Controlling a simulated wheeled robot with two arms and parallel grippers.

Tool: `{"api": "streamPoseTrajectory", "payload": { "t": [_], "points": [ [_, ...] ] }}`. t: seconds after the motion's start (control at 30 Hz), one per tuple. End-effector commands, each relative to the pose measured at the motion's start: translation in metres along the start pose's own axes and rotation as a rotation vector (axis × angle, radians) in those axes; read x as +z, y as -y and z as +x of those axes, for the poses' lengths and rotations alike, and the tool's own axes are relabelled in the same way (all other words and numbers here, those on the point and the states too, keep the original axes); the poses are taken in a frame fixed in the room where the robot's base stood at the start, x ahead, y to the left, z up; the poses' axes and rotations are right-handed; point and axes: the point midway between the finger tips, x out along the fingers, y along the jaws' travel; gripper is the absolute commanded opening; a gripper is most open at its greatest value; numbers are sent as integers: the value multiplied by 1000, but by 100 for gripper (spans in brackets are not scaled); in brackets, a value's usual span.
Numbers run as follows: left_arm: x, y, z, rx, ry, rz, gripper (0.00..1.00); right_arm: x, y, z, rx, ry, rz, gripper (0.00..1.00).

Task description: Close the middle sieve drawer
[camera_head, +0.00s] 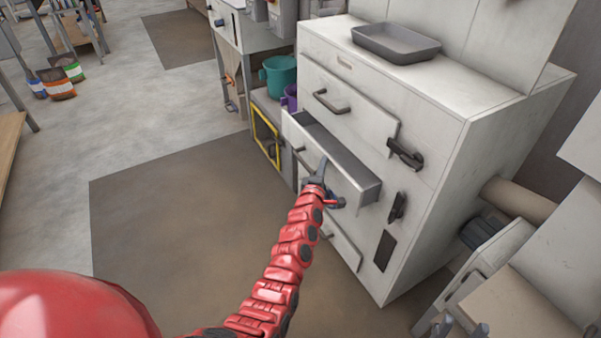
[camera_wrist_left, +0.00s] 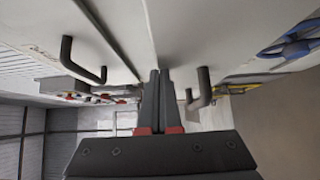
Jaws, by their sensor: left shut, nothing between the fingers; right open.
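The middle sieve drawer (camera_head: 352,187) stands pulled out of the pale cabinet (camera_head: 425,215), with its empty grey inside showing from above. My left gripper (camera_head: 321,163) is shut and empty at the drawer's front panel, over its middle part. I cannot tell whether it touches the panel. The drawer's dark handle (camera_head: 299,149) is partly hidden beside it. In the left wrist view the closed fingers (camera_wrist_left: 160,92) lie close to pale panels, between two dark bar handles. My right gripper (camera_head: 462,328) is at the bottom edge, open, away from the drawer.
The upper drawer (camera_head: 345,110) and the lower drawer (camera_head: 343,248) sit above and below. Dark latches (camera_head: 405,154) line the cabinet's right side. A grey tray (camera_head: 396,44) rests on top. Teal (camera_head: 278,76) and purple (camera_head: 290,97) buckets stand to the left. The floor in front is clear.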

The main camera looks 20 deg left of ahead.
Motion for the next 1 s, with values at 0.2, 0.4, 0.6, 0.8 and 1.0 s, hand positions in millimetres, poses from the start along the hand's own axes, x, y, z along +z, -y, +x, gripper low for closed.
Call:
{"api": "streamPoseTrajectory", "payload": {
  "t": [0.2,0.4,0.6,0.8,1.0],
  "points": [
    [27,1,28,-1,3,-1,0,2,0,-9,0,0,0,49],
    [44,3,44,-4,2,0,0,3,1,-16,0,0,0,49],
    [53,2,54,-2,-1,0,0,3,1,-19,0,0,0,49],
    [58,0,58,-1,1,-2,0,4,1,-20,0,0,0,49],
    [59,-1,59,0,2,-2,0,4,1,-20,0,0,0,49]
  ]
}}
